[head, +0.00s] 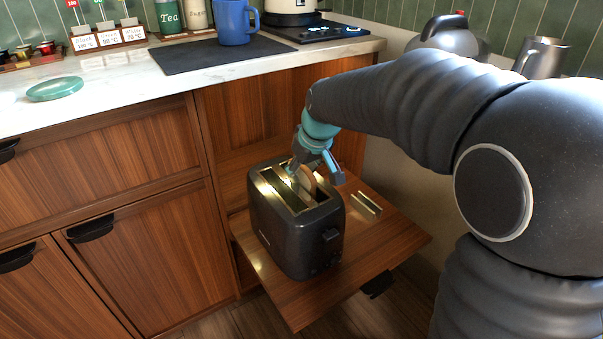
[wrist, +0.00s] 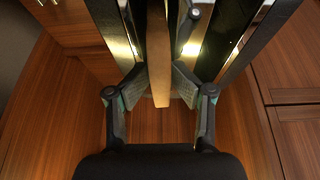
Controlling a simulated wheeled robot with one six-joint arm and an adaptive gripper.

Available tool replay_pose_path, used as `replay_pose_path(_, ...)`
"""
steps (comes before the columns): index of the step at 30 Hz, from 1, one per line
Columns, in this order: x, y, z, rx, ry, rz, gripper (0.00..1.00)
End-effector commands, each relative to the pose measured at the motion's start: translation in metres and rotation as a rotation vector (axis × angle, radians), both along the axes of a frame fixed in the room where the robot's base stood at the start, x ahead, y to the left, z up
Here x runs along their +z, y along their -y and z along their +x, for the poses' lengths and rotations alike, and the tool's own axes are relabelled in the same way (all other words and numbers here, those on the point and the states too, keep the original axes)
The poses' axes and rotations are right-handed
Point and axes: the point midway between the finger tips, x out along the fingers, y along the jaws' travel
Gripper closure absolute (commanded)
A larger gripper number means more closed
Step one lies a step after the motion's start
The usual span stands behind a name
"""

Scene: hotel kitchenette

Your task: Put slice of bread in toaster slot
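The dark grey toaster (head: 285,232) stands upright on a pulled-out wooden board, its two long slots facing up. The brown slice of bread (head: 307,180) stands on edge at the right-hand slot, its upper part above the toaster top. Its lower edge is hidden in the head view, so how deep it sits cannot be told. My gripper (head: 315,168) is above the toaster, pointing down at the slice. In the wrist view the slice (wrist: 158,60) runs between the two fingers of my gripper (wrist: 160,82), which appear closed against its sides. The toaster top (wrist: 210,45) shows behind it.
The wooden board (head: 385,238) has free room right of the toaster, where a small pale slotted piece (head: 366,203) lies. The counter (head: 120,78) above holds a blue mug (head: 234,22), canisters and a green dish (head: 55,88). Cabinet fronts (head: 145,245) stand close on the left.

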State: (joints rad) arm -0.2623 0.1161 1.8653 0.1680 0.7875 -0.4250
Motion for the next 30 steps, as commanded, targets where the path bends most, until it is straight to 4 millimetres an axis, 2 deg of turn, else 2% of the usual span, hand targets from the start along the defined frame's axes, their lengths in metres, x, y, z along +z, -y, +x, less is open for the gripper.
replay_pose_path(9, 0.059, 0.013, -0.019, 0.0, 0.008, 0.001, 0.56)
replay_pose_path(15, 0.087, 0.019, -0.03, 0.001, 0.005, 0.001, 0.56)
replay_pose_path(21, 0.1, 0.021, -0.035, 0.001, 0.004, 0.001, 0.56)
replay_pose_path(30, 0.101, 0.021, -0.035, 0.003, 0.003, 0.001, 0.56)
